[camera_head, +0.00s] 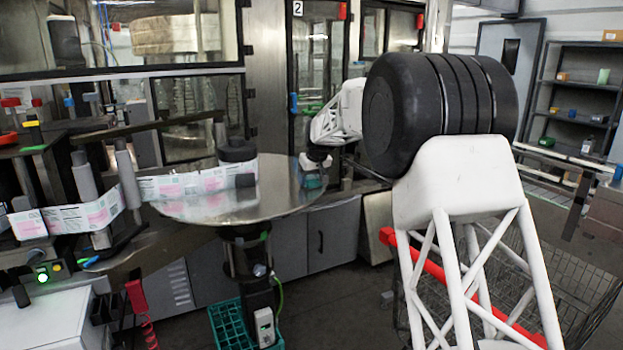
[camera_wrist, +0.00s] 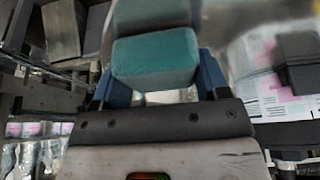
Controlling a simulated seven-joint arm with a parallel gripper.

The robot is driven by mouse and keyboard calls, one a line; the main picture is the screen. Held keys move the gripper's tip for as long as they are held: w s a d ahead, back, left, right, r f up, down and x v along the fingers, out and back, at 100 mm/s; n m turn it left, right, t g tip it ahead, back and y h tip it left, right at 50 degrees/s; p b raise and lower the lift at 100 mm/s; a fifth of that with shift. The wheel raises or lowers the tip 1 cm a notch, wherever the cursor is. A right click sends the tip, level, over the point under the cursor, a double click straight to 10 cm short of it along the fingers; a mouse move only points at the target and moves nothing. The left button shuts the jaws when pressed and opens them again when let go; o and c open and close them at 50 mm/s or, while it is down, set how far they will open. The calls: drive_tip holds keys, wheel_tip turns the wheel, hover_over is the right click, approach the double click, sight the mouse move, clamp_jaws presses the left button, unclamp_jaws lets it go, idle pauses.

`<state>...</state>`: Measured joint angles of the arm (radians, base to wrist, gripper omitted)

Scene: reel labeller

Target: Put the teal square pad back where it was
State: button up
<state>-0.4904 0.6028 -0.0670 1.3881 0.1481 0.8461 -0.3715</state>
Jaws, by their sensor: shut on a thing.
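The teal square pad (camera_wrist: 155,58) shows large in the wrist view, between the two blue fingers of my gripper (camera_wrist: 163,84). The fingers are shut on it, one at each side. In the head view my gripper (camera_head: 316,162) is small and partly dark, at the right edge of the round metal table (camera_head: 255,200). A small teal patch of the pad (camera_head: 312,182) shows just under it. I cannot tell whether the pad touches the table. Its original place cannot be made out.
A black round piece (camera_head: 237,155) stands on the table's far side. A strip of printed labels (camera_head: 85,214) runs in from the left past grey rollers (camera_head: 128,178). A teal crate (camera_head: 228,325) stands on the floor below. The table's front half is clear.

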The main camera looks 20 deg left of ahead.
drive_tip(key=shift+f, duration=0.15)
drive_tip(key=o, duration=1)
drive_tip(key=shift+c, duration=0.2)
drive_tip(key=shift+r, duration=0.2)
drive_tip(key=v, duration=1.2)
